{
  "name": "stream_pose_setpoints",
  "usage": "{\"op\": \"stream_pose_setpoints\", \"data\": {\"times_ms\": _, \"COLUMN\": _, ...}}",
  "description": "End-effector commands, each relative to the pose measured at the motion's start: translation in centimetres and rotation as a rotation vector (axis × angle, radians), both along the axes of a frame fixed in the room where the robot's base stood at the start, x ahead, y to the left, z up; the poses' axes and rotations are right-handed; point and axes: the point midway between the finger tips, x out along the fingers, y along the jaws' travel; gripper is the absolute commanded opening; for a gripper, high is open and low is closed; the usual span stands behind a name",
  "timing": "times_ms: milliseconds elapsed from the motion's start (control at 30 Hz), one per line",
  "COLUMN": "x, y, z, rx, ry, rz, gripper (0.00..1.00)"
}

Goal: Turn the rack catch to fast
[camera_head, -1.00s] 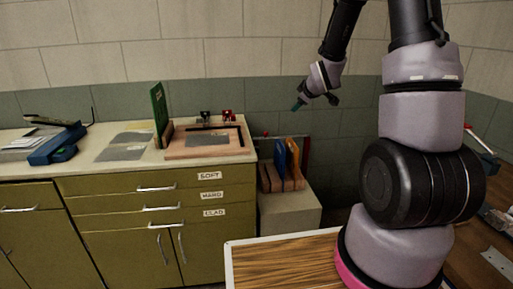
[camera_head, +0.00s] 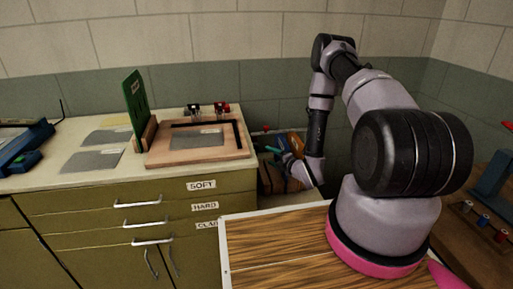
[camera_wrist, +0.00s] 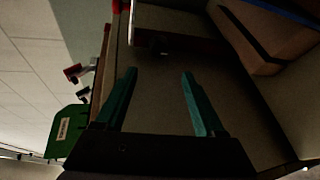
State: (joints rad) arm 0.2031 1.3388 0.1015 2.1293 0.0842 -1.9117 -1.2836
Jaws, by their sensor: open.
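The wooden rack (camera_head: 268,176) stands on the pale block right of the counter, partly hidden behind my arm. Its orange board (camera_head: 297,142) shows behind my gripper (camera_head: 279,153). A small red knob (camera_head: 266,128) shows at the rack's upper left; I cannot tell if it is the catch. In the wrist view my gripper (camera_wrist: 159,75) is open, its two teal fingers apart with nothing between them. A small dark block (camera_wrist: 158,46) lies ahead of the fingertips, on or by a pale bar; I cannot read its setting. A wooden rack part (camera_wrist: 264,38) with a blue strip is at upper right.
The counter at left holds a wooden board (camera_head: 160,153) with a dark frame, a green upright panel (camera_head: 135,105), grey sheets (camera_head: 92,160) and red and black clamps (camera_head: 221,109). The green panel (camera_wrist: 62,136) also shows in the wrist view. A wood-topped table (camera_head: 275,245) is in front.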

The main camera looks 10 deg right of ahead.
Motion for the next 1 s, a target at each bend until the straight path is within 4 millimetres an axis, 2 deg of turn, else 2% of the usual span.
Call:
{"op": "stream_pose_setpoints", "data": {"times_ms": 167, "x": 1.8, "y": 0.9, "z": -0.4, "rx": -0.001, "ry": -0.005, "rz": 0.005, "gripper": 0.71}}
{"op": "stream_pose_setpoints", "data": {"times_ms": 400, "x": 6.0, "y": 2.7, "z": -1.4, "rx": -0.001, "ry": -0.006, "rz": 0.004, "gripper": 0.71}}
{"op": "stream_pose_setpoints", "data": {"times_ms": 600, "x": 8.6, "y": 3.7, "z": -2.1, "rx": -0.001, "ry": -0.004, "rz": 0.003, "gripper": 0.71}}
{"op": "stream_pose_setpoints", "data": {"times_ms": 767, "x": 9.5, "y": 4.0, "z": -2.3, "rx": 0.000, "ry": -0.002, "rz": 0.001, "gripper": 0.71}}
{"op": "stream_pose_setpoints", "data": {"times_ms": 1000, "x": 9.6, "y": 4.1, "z": -2.3, "rx": 0.000, "ry": -0.001, "rz": 0.000, "gripper": 0.71}}
